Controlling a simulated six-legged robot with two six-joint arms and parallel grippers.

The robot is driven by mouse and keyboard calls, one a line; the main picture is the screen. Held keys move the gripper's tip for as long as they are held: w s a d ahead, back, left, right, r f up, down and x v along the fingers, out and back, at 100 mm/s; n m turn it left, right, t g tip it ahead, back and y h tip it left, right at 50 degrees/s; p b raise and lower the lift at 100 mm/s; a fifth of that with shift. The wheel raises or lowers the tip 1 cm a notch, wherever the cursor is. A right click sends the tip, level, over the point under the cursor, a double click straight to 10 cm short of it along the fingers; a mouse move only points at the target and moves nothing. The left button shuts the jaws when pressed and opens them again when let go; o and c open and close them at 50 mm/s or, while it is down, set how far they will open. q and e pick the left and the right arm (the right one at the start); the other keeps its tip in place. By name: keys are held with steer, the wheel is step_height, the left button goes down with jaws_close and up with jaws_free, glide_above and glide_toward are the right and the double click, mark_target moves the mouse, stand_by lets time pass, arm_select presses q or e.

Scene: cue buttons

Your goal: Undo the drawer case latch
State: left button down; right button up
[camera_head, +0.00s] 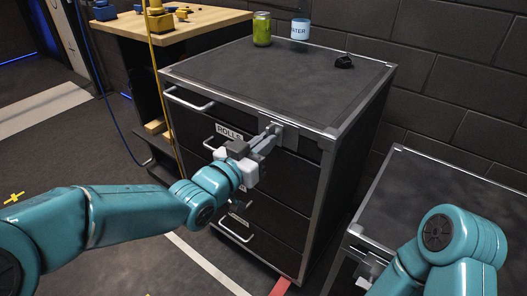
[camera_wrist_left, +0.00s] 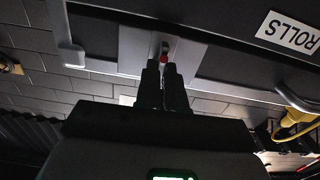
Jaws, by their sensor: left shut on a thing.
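The drawer case (camera_head: 290,75) is a dark cabinet with a metal-edged top and several drawers with bar handles. A grey latch plate (camera_head: 287,136) sits on its front near the top right, beside the label ROLLS (camera_head: 229,131). My left gripper (camera_head: 272,130) reaches up to this plate. In the left wrist view, the fingers of my left gripper (camera_wrist_left: 165,75) are shut on a small latch part with a red spot (camera_wrist_left: 163,59), in front of the pale latch plate (camera_wrist_left: 188,52). The fingers hide most of that part.
A wooden workbench (camera_head: 172,22) is behind at the left. Another dark cabinet (camera_head: 450,190) stands at the right, close to my right arm.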

arm_select(q)
steer(key=shift+r+m, duration=0.15)
steer(key=shift+m, duration=0.15)
steer(key=c, duration=1.2)
jaws_free()
steer(key=shift+c, duration=0.2)
steer(key=v, duration=1.6)
steer(key=shift+p, duration=0.35)
steer(key=shift+s+a, duration=0.1)
steer(key=shift+a, duration=0.05)
